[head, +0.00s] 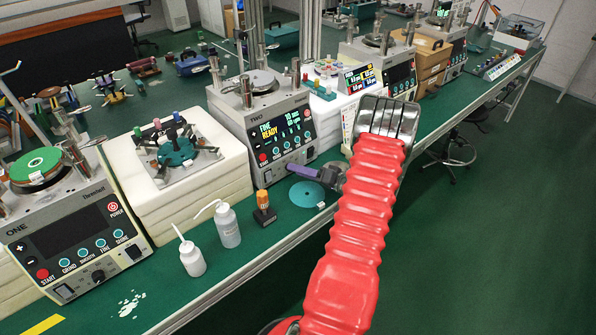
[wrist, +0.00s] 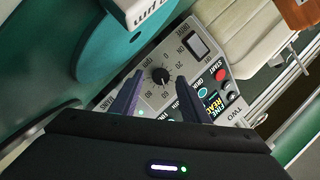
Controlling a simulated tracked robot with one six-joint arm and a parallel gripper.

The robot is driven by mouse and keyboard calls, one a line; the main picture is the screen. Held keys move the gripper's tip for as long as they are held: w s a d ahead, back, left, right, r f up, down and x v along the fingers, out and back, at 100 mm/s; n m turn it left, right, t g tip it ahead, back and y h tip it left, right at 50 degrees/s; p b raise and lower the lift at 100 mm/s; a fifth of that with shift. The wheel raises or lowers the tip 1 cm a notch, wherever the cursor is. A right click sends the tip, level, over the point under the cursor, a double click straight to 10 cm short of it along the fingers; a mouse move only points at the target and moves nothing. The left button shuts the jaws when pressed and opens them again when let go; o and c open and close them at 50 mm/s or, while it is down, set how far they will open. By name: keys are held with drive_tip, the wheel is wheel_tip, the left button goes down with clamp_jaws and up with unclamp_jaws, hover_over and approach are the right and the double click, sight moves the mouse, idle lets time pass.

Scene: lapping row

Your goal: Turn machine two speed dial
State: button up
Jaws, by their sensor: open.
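Machine two (head: 262,116), grey and marked TWO, stands on the green bench in the middle of the head view. Its lit display (head: 277,127) reads FINE READY, with a figure that looks like 70. The speed dial (wrist: 161,76) is a small black knob in the wrist view, ringed by an rpm scale. Its exact pointer setting is too small to read surely. My gripper (wrist: 160,84) is open, with one purple finger on each side of the dial in the picture. I cannot tell whether they touch it. In the head view my gripper (head: 303,170) hides the dial.
A rocker switch (wrist: 197,45) and red START button (wrist: 221,74) lie near the dial. A teal disc (head: 307,194) lies in front of the machine. Two white bottles (head: 228,226) and an orange-topped item (head: 263,206) stand to its left. Machine one (head: 75,225) is at far left.

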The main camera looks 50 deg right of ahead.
drive_tip(key=s, duration=0.4)
drive_tip(key=s+r, duration=0.1)
drive_tip(key=s, duration=0.3)
drive_tip(key=s+d+r, duration=0.1)
drive_tip(key=s, duration=0.3)
drive_tip(key=shift+s, duration=0.25)
drive_tip(key=shift+w+a, duration=0.1)
drive_tip(key=shift+w+a+r, duration=0.1)
drive_tip(key=shift+w+r, duration=0.05)
drive_tip(key=shift+w, duration=0.15)
drive_tip(key=w+a+r+n+h, duration=0.1)
drive_tip(key=w+a+r, duration=0.4)
drive_tip(key=w+a, duration=0.15)
drive_tip(key=s+a+f+n+g+h, duration=0.2)
drive_tip(key=s+f+n+g+h, duration=0.1)
drive_tip(key=n+h, duration=0.5)
drive_tip(key=s+n, duration=0.1)
drive_tip(key=n, duration=0.2)
drive_tip(key=shift+s+a+f+g, duration=0.15)
drive_tip(key=shift+s+a+g, duration=0.15)
drive_tip(key=shift+a, duration=0.05)
